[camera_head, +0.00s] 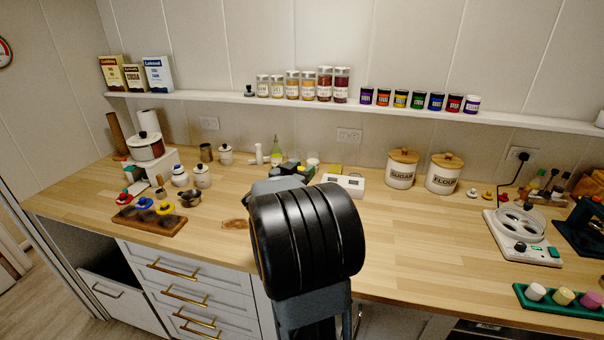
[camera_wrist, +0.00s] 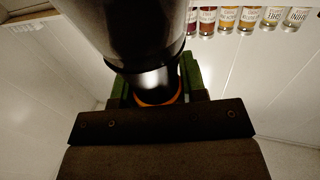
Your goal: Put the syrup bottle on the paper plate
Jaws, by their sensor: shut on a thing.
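In the wrist view, a dark, glossy, bottle-shaped thing, which I take as the syrup bottle (camera_wrist: 148,35), fills the upper middle. Its wide body narrows to a neck with an orange band near my gripper. My gripper (camera_wrist: 152,90), with green fingers on both sides, is shut on this narrow part. I cannot tell from this view which way up the bottle is. In the head view, my own arm covers the middle of the counter, and I cannot make out the gripper or the bottle there. I cannot identify the paper plate in either view.
The wooden counter (camera_head: 420,240) is clear right of my arm. Sugar (camera_head: 402,169) and flour (camera_head: 443,174) canisters stand at the back. A dark wooden board (camera_head: 150,220) and pots are left. A white appliance (camera_head: 520,238) and green tray (camera_head: 560,300) are right. A shelf (camera_head: 220,96) holds jars.

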